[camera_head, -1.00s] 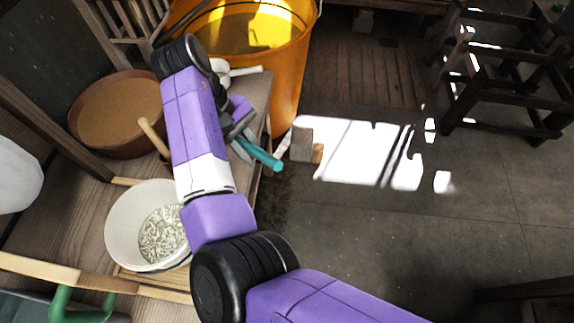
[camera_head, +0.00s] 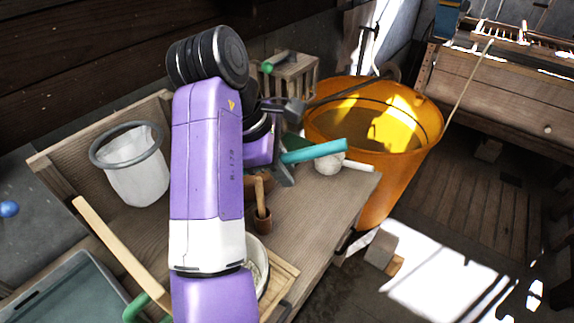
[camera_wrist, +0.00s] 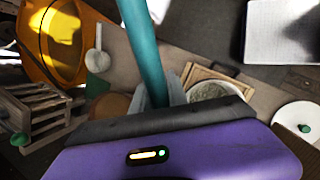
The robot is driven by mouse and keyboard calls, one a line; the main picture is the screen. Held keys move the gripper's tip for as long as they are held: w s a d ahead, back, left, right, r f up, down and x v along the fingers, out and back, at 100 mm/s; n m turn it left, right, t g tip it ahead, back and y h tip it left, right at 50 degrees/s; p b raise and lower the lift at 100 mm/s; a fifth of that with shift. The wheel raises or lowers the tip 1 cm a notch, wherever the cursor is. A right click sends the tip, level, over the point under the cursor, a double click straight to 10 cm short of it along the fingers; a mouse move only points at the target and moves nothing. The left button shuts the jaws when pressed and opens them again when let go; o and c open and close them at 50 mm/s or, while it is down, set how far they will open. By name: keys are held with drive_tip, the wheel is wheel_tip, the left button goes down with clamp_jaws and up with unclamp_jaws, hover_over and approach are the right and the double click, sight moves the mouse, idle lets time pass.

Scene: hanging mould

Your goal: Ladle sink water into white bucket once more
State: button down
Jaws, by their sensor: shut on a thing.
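My gripper (camera_head: 283,172) is shut on a teal handle (camera_head: 318,151), held above the wooden table. The handle also shows in the wrist view (camera_wrist: 146,55), running up from the jaws. Its far end is out of frame there, and I cannot see a ladle bowl on it. A white bucket with a grey rim (camera_head: 135,172) stands left of my arm. A second pale bucket (camera_head: 262,252) is mostly hidden behind my arm; in the wrist view its whitish contents show (camera_wrist: 208,92). A teal-grey basin (camera_head: 70,285), perhaps the sink, is at lower left.
A large orange tub (camera_head: 425,140) holding liquid stands beyond the table's right end. A white dipper-like thing (camera_head: 332,162), a small brown pot (camera_head: 263,218) and a wooden crate (camera_head: 292,78) are on the table (camera_head: 325,205).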

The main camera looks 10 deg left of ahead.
wheel_tip(320, 180, down, 13)
drive_tip(key=s+m+t+b, duration=0.1)
drive_tip(key=t+b, duration=0.2)
drive_tip(key=t, duration=0.4)
drive_tip(key=shift+s+f+y+b, duration=0.2)
drive_tip(key=shift+s+y+b, duration=0.05)
drive_tip(key=shift+y+b, duration=0.05)
idle(0.4)
drive_tip(key=shift+d+b, duration=0.1)
drive_tip(key=shift+b, duration=0.25)
drive_tip(key=t+b, duration=0.2)
drive_tip(key=b, duration=0.2)
drive_tip(key=s+m+t+b, duration=0.1)
drive_tip(key=t+b, duration=0.1)
drive_tip(key=b, duration=0.2)
drive_tip(key=s+m+t+b, duration=0.1)
drive_tip(key=t+b, duration=0.1)
drive_tip(key=b, duration=0.1)
drive_tip(key=shift+s+d+f+t+b, duration=0.2)
drive_tip(key=shift+s+f+t+b, duration=0.1)
drive_tip(key=shift+t+b, duration=0.1)
